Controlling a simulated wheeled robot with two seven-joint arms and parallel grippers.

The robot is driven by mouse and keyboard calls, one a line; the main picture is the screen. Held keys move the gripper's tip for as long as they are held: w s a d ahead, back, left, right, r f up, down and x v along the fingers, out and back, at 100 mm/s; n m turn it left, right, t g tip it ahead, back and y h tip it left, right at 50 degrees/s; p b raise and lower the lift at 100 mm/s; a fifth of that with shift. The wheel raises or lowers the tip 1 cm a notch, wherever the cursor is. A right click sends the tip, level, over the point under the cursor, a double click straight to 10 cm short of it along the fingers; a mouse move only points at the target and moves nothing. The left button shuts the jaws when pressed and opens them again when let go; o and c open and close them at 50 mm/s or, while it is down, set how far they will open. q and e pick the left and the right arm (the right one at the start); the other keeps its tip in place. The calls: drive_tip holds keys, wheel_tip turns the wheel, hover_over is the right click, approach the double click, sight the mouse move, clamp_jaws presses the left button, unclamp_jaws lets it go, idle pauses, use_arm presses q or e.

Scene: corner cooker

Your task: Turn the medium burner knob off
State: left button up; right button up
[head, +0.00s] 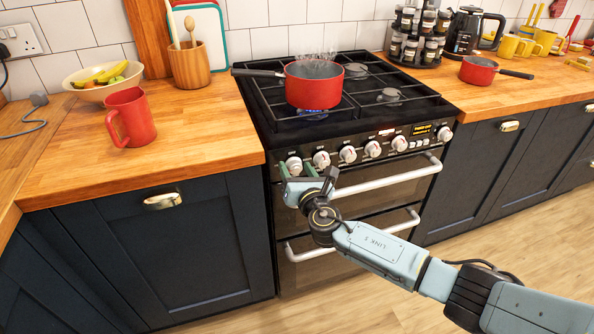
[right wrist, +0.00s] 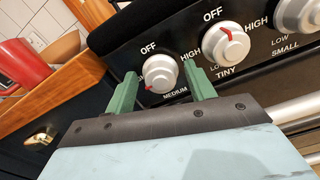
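The medium burner knob (right wrist: 160,72) is the silver leftmost knob on the cooker's front panel, with "MEDIUM" printed below it. Its red mark points to the lower left, away from the "OFF" label above it. It also shows in the head view (head: 294,165). My right gripper (head: 298,172) is open at this knob. In the right wrist view its green fingers (right wrist: 164,82) stand on either side of the knob, with a gap on the left; contact on the right is unclear. A blue flame (head: 311,115) shows under the steaming red pot (head: 313,86). My left gripper is not in view.
The tiny burner knob (right wrist: 226,44) is close to the right of my right finger. The oven handle (head: 385,178) runs below the panel. A red mug (head: 131,118) stands on the left counter. A second red pot (head: 478,70) sits on the right counter.

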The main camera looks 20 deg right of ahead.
drive_tip(key=c, duration=0.7)
drive_tip(key=shift+c, duration=0.2)
